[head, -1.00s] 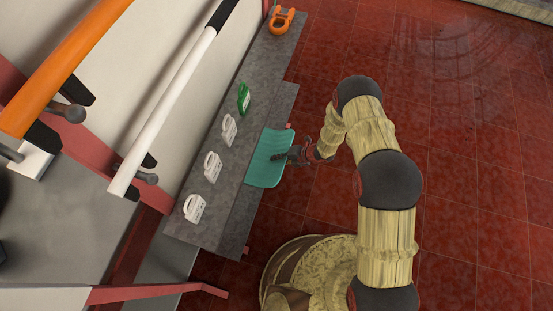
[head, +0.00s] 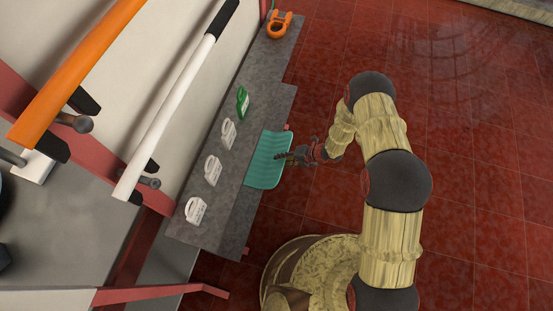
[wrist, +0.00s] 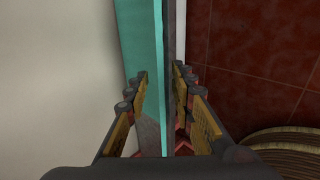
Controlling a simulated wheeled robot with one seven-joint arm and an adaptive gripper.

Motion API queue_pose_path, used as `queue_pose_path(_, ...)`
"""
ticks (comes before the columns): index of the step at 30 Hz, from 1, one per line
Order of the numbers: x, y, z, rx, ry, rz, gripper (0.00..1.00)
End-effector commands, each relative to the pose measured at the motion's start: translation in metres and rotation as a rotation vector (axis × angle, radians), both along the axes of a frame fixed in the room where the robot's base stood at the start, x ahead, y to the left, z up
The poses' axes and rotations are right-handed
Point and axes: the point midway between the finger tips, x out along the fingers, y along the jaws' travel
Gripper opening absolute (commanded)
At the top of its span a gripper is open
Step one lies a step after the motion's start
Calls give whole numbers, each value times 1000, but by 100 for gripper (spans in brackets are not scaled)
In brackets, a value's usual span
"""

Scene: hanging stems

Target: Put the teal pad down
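The teal pad (head: 265,165) lies on the outer strip of the long grey shelf (head: 222,215), and its right side appears to reach past the shelf edge. My gripper (head: 281,157) is at the pad's right side, with its fingertips over or beside that edge in the head view. In the wrist view my gripper (wrist: 161,88) has its two fingers apart. The pad (wrist: 140,38) and a dark edge run between them, with gaps visible. Whether a finger still touches the pad is hard to tell.
Several white tags (head: 213,170), a green one (head: 242,102) and an orange clamp-like item (head: 278,25) stand along the shelf. A white pole (head: 178,100) and an orange pole (head: 75,75) lie to the left. Red tiled floor (head: 480,150) is open on the right.

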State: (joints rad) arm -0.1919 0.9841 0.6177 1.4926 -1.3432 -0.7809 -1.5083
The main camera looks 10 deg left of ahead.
Motion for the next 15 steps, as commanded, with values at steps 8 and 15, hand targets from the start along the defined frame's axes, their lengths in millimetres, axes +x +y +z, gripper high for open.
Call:
queue_pose_path(8,-3,-39,41,0,0,-1,24)
queue_pose_path(15,-5,-52,52,0,1,1,24)
